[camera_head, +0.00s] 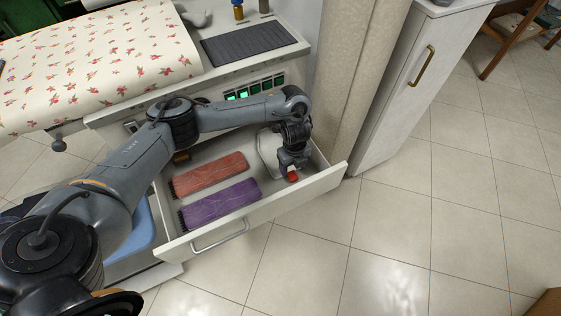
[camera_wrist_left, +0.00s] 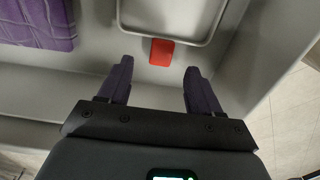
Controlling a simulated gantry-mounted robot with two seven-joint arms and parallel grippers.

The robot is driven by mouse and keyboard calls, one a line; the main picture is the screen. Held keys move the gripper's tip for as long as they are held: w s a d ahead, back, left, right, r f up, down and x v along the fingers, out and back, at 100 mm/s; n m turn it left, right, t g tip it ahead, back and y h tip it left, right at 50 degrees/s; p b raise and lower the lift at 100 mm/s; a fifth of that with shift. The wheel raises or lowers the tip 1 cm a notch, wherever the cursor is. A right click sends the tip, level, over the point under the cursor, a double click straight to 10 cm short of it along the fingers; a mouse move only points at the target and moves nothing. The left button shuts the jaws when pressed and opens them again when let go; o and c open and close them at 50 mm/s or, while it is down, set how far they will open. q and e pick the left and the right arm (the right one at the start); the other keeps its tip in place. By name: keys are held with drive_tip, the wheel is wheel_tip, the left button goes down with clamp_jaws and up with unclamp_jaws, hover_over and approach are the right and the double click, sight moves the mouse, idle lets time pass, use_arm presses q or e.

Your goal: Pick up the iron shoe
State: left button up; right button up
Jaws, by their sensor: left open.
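The iron shoe is a pale, shallow plate with a raised rim and a red tab at one end. It lies at the right end of the open drawer in the head view (camera_head: 266,148), partly hidden by my left arm. In the left wrist view the iron shoe (camera_wrist_left: 172,18) is cut off by the top edge, with its red tab (camera_wrist_left: 161,52) towards me. My left gripper (camera_wrist_left: 157,70) is open and empty, its fingertips on either side of the tab's line. I cannot tell the height between them. My right gripper is not in view.
Drawer walls stand close around my left gripper. Above is an ironing table with a floral cloth (camera_head: 95,65). A curtain and a white cabinet (camera_head: 420,75) stand at right.

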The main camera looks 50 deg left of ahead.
sight(293, 175)
use_arm(q)
drive_tip(key=shift+w+f, duration=0.15)
drive_tip(key=shift+f, duration=0.15)
wheel_tip(293, 175, down, 5)
drive_tip(key=b, duration=0.5)
drive_tip(key=shift+r, duration=0.15)
drive_tip(key=shift+r, duration=0.1)
drive_tip(key=c, duration=1.2)
